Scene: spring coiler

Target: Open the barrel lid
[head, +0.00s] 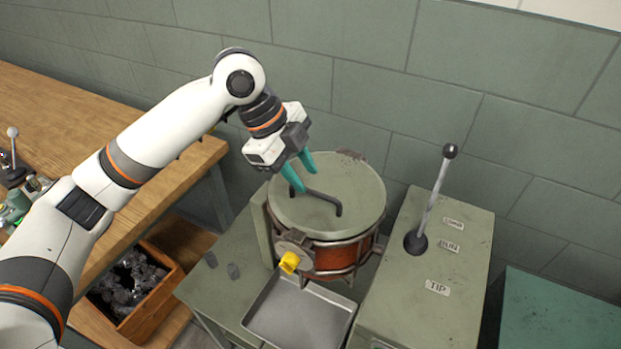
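The barrel (335,260) is reddish-brown in a metal frame and stands on a grey-green stand. Its round grey-green lid (350,185) lies flat on top, closed. A dark bent bar handle (325,199) rises from the lid. My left gripper (308,181) is above the lid from the upper left, its teal fingers apart with a gap between them. One fingertip is at the handle's far left end; I cannot tell whether it touches. Nothing shows held between the fingers. My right gripper is not in view.
A yellow knob (289,263) sits on the barrel's front, above a metal tray (300,318). At right, a lever (432,200) stands on a grey-green cabinet with labels. A wooden crate (150,300) of dark lumps is at lower left, below a wooden bench (60,115). A wall is behind.

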